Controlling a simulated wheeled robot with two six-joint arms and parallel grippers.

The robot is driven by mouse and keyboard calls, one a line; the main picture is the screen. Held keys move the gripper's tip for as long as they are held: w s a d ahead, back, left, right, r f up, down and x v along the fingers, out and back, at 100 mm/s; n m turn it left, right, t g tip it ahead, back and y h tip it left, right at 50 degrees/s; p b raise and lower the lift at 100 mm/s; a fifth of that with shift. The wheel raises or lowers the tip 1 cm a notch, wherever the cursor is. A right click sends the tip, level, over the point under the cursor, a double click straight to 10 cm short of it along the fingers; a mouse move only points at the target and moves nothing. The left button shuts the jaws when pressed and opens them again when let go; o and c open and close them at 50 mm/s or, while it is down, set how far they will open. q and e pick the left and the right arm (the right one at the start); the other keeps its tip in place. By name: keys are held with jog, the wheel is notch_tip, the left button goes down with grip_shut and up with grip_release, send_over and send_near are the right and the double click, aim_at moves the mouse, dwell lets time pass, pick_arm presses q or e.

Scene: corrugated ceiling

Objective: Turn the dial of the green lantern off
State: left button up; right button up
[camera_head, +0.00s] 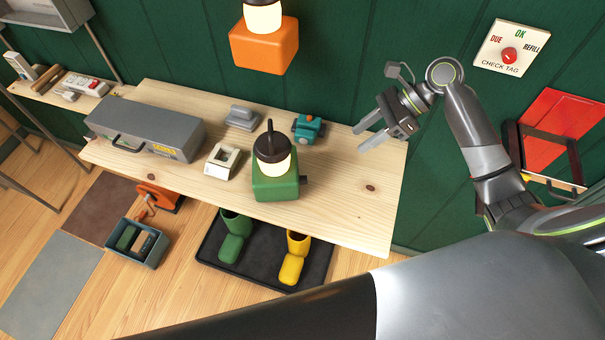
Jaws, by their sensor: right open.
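The green lantern (275,188) stands upright on the wooden bench, with a dark cap and handle on top. Its lamp section (273,164) looks pale and lit. A small dark dial (304,181) sticks out from the right side of its base; its setting is too small to read. My right gripper (364,138) is open and empty, above the right back part of the bench. It is apart from the lantern, to the right of and behind the dial in the picture. My left gripper is not in view.
The bench (350,205) is bare right of the lantern. A teal device (308,128), a cream box (222,161), a grey device (242,117) and a grey case (150,125) stand nearby. An orange lantern (264,48) hangs at the green wall behind.

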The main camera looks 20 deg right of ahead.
jog(key=p, duration=0.2)
send_near(303, 180)
jog(key=x, duration=0.8)
jog(key=shift+w+d+f, duration=0.25)
jog(key=shift+d+f, duration=0.15)
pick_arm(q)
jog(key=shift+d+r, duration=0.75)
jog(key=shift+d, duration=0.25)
pick_arm(e)
jog(key=shift+c, duration=1)
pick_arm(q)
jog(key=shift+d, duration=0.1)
pick_arm(e)
grip_shut()
